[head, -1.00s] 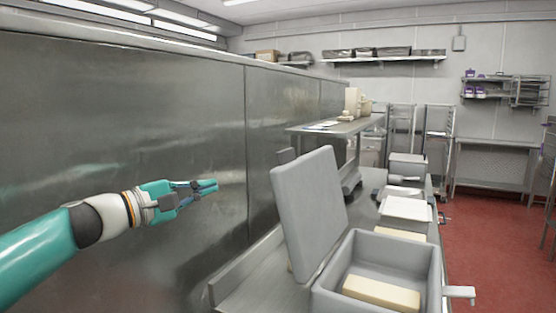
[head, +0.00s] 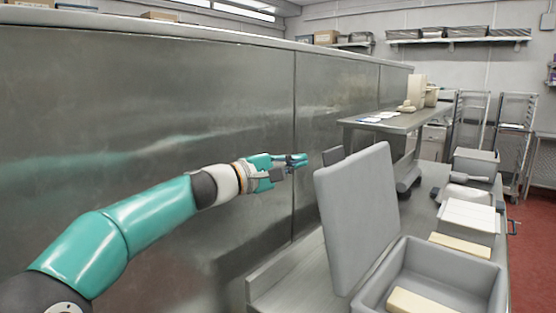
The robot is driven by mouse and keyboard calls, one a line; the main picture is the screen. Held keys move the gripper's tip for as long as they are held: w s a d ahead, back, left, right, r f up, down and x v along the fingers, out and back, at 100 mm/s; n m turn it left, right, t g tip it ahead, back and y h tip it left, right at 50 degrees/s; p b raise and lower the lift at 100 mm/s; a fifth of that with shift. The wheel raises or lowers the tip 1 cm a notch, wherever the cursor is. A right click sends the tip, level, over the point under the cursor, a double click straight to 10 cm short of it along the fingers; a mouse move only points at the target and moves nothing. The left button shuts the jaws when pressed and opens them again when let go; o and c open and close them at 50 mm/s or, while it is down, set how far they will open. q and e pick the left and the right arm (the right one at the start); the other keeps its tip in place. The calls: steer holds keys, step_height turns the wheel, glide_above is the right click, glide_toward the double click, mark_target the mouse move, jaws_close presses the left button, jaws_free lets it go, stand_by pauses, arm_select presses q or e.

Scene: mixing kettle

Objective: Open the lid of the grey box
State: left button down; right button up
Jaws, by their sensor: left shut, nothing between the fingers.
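The grey box (head: 489,281) sits at the bottom right on the metal counter, and its front is cut off by the picture's lower edge. Its lid (head: 357,215) stands up steeply on the box's left side, so the box is open. A pale yellow block (head: 417,302) lies inside. My left gripper (head: 300,160) is to the left of the lid's top edge, apart from it. Its fingers are together and empty. My right gripper is not in view.
A metal wall panel (head: 150,130) runs along the left behind my arm. The metal counter (head: 290,277) continues to the back right, with a white tray (head: 468,215) and a smaller grey box (head: 475,163) on it. A raised shelf (head: 385,122) stands behind the lid.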

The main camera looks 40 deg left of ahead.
arm_select(q)
steer(key=d, duration=0.1)
steer(key=w+d, duration=0.1)
steer(key=d+r+p, duration=0.1)
steer(key=d, duration=0.1)
steer(key=shift+w, duration=0.25)
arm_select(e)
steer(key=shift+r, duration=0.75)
arm_select(q)
steer(key=shift+d+r, duration=0.15)
steer(key=shift+d, duration=0.05)
steer(key=d+r+m+g, duration=0.1)
steer(key=d+r+m, duration=0.1)
steer(key=d, duration=0.4)
steer(key=shift+d+m, duration=0.35)
steer(key=shift+m, duration=0.05)
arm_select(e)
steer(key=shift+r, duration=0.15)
